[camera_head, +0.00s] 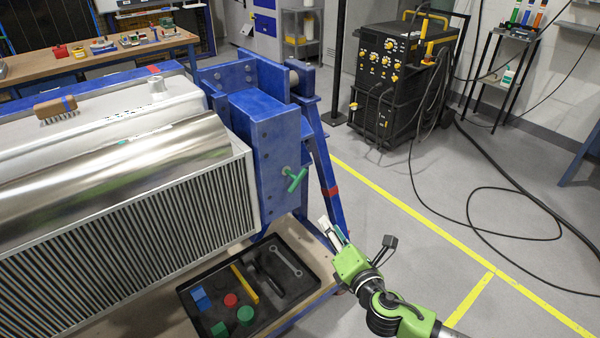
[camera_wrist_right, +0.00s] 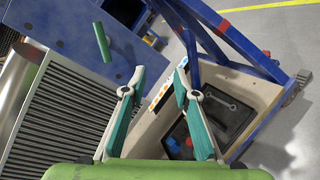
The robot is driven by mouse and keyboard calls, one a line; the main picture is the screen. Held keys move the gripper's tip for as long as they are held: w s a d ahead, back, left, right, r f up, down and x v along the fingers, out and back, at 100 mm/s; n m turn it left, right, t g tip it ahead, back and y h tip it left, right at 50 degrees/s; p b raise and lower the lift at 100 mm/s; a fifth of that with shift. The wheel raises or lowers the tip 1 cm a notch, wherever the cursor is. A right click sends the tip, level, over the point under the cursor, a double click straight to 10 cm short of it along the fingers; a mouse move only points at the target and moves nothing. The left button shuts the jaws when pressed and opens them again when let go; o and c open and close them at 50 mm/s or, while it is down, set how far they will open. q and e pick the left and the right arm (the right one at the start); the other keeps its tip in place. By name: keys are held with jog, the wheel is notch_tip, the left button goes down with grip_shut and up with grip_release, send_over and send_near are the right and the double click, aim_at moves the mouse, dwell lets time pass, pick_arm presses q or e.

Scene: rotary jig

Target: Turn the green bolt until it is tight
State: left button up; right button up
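The green bolt (camera_head: 294,179) has a T-shaped handle and sticks out of the blue end plate (camera_head: 262,150) of the jig. Its crossbar is tilted. In the right wrist view, the green bolt (camera_wrist_right: 103,42) is at the upper left, ahead of the fingers and left of them. My right gripper (camera_head: 358,237) is below and right of the bolt in the head view, apart from it. Its two fingers are spread with nothing between them, as the right wrist view also shows (camera_wrist_right: 158,82). How tight the bolt is cannot be told. My left gripper is not in view.
A black tray (camera_head: 318,268) with coloured blocks and a wrench lies below the bolt. A slanted blue leg (camera_head: 322,165) stands right of the bolt. A ribbed metal drum unit fills the left.

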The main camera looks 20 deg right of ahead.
aim_at(301, 178)
notch_tip(301, 178, up, 9)
jog(key=a+n+t+y, duration=0.1)
jog(key=a+n+t, duration=0.1)
jog(key=a+n, duration=0.1)
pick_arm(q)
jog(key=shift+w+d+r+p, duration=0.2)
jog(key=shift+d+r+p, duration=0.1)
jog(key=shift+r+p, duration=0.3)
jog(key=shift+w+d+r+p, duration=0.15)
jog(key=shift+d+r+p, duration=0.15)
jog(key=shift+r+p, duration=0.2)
pick_arm(e)
jog(key=w, duration=0.8)
jog(key=w+a, duration=0.1)
jog(key=w, duration=0.3)
jog(key=shift+w, duration=0.35)
grip_shut()
